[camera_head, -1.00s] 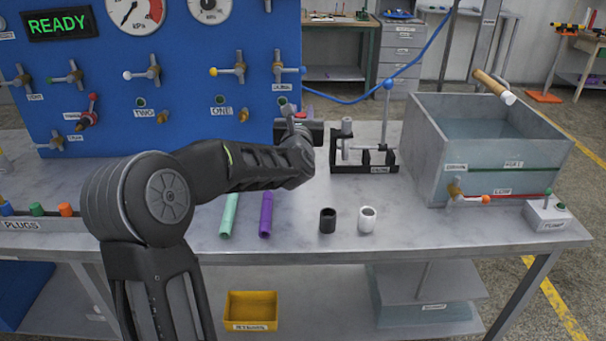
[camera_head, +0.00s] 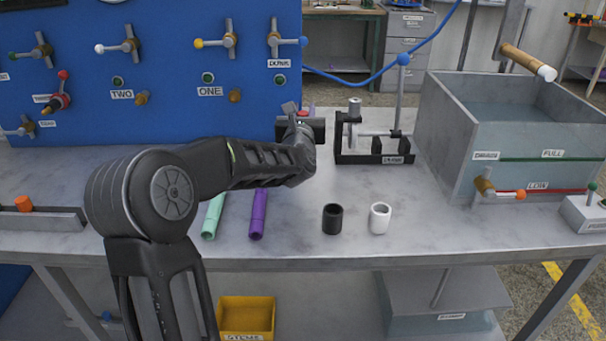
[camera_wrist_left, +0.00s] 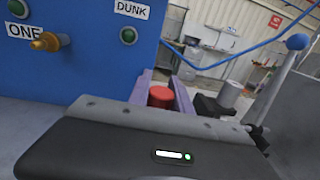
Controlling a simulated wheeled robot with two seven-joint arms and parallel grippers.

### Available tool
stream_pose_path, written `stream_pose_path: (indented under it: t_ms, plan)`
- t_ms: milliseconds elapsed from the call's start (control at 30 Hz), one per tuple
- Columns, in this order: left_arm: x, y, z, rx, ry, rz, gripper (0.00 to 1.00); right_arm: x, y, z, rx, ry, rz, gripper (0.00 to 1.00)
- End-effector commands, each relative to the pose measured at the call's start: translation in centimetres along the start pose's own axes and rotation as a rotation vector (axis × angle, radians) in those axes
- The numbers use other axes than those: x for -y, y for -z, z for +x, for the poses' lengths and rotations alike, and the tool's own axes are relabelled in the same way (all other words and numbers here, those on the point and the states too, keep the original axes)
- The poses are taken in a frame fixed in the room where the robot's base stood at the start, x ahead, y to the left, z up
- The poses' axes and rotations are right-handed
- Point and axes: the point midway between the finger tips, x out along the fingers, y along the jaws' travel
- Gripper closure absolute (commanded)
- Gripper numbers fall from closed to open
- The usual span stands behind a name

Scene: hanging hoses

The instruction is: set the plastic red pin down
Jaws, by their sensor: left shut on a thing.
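The red pin (camera_wrist_left: 160,97) shows in the left wrist view as a short red cylinder end between the two purple-grey fingers of my left gripper (camera_wrist_left: 162,92). The gripper is shut on it. In the head view my left gripper (camera_head: 305,115) is above the back of the grey bench (camera_head: 300,187), in front of the blue panel (camera_head: 170,85) and left of the black stand (camera_head: 374,157). Most of the pin is hidden there by the gripper and wrist. I cannot tell how far the pin is from the bench top. My right gripper is not in view.
A green tube (camera_head: 213,214), a purple tube (camera_head: 258,214), a black cup (camera_head: 332,219) and a white cup (camera_head: 380,218) occupy the bench front. A grey water tank (camera_head: 450,140) stands at right. Valves stick out of the panel. Bare bench lies between tubes and black cup.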

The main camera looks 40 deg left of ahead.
Motion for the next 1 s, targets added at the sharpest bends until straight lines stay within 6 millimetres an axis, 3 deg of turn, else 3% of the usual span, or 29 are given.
stream_pose_path:
  t_ms: [267, 633, 1000]
  plan:
    - [0.0, 0.2, 0.0, -0.001, 0.0, 0.001, 1.0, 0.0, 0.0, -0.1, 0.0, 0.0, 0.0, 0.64]
    - [0.0, 5.8, 0.0, -0.002, 0.0, 0.0, 1.0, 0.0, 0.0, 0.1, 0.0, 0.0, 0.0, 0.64]
    - [0.0, 6.3, 0.0, 0.0, 0.0, 0.0, 1.0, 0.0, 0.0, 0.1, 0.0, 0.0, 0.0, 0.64]
